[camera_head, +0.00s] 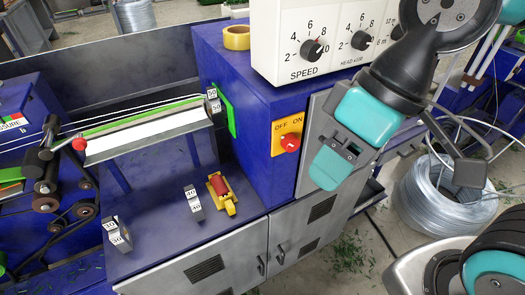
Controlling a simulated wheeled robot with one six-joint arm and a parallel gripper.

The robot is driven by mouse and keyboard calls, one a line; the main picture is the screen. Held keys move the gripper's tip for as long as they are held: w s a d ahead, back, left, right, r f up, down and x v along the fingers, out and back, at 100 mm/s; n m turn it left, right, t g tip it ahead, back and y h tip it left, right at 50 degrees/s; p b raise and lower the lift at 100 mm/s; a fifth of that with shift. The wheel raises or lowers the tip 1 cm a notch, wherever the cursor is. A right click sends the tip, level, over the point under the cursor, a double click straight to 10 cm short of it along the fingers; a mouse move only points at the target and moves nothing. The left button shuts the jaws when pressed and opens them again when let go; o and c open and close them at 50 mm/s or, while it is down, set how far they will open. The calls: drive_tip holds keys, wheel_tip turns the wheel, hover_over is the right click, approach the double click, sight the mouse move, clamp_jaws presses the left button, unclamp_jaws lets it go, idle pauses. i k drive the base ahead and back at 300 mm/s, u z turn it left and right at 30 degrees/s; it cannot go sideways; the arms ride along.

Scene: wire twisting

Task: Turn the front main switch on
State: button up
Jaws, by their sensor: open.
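The front main switch (290,142) is a red knob on a yellow plate marked OFF and ON, on the front of the blue cabinet (245,90). The knob's exact setting is too small to tell. My gripper (335,158), with teal and dark parts, hangs just to the right of the switch in the picture. It is apart from the knob in the picture and shows nothing held. The jaws are open, but the gap between the fingers is hard to make out from this angle.
A white control panel (300,40) with SPEED and other knobs sits on the cabinet, close above my gripper. Yellow tape (236,37) lies beside it. A yellow and red tool (221,191) and numbered blocks (193,201) rest on the blue bench. Wire coils (440,200) stand at right.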

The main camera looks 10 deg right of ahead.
sight(290, 143)
drive_tip(key=z, duration=0.3)
drive_tip(key=k, duration=0.95)
drive_tip(key=u, duration=0.25)
